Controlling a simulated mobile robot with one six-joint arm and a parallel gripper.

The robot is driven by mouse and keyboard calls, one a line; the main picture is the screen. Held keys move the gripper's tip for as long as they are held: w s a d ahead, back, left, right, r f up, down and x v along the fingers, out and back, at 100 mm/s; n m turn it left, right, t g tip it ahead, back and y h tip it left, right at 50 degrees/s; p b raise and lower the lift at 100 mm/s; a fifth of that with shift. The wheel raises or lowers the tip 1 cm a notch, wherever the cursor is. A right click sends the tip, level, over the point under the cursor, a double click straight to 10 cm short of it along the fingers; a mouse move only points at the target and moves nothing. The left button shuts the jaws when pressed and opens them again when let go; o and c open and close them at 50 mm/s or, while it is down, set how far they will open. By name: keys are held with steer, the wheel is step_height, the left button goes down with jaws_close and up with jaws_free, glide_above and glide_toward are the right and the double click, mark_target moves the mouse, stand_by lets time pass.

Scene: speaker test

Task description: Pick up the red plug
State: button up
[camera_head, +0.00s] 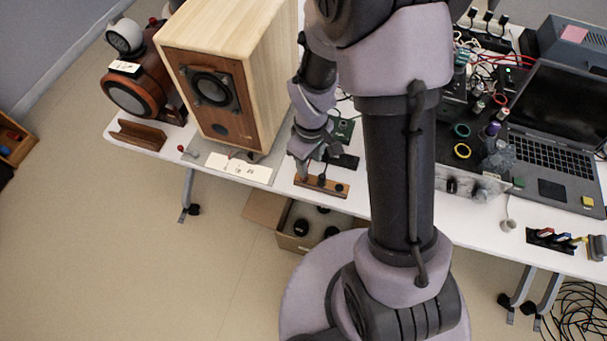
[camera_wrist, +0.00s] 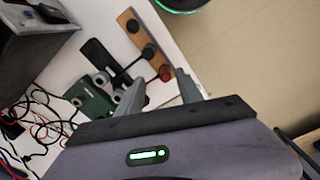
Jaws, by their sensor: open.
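The red plug (camera_wrist: 165,73) shows in the wrist view at the end of a small wooden block (camera_wrist: 135,30), beside two black round plugs or knobs. My gripper (camera_wrist: 161,78) is open, with one finger on either side of the red plug in that picture. I cannot tell whether the fingers touch it. In the head view my gripper (camera_head: 305,168) points down at the left end of the wooden block (camera_head: 328,189), which lies at the table's front edge. The red plug is hidden there behind my gripper.
A wooden speaker (camera_head: 208,90) stands left of my gripper on the white table (camera_head: 460,211). Loose cables and a laptop (camera_head: 555,130) are to the right. An open carton (camera_head: 262,211) sits below.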

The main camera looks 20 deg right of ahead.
steer(key=f+b, duration=0.1)
steer(key=f, duration=0.1)
steer(key=f+b, duration=0.1)
steer(key=a+f+b, duration=0.1)
steer(key=f, duration=0.1)
steer(key=shift+w+a+f, duration=0.1)
steer(key=shift+w+f, duration=0.2)
steer(key=shift+r, duration=0.15)
steer(key=shift+c, duration=0.9)
jaws_close()
step_height(320, 180, up, 10)
steer(key=p, duration=0.4)
steer(key=shift+p, duration=0.4)
step_height(320, 180, up, 31)
steer(key=p, duration=2.6)
steer(key=shift+r, duration=0.2)
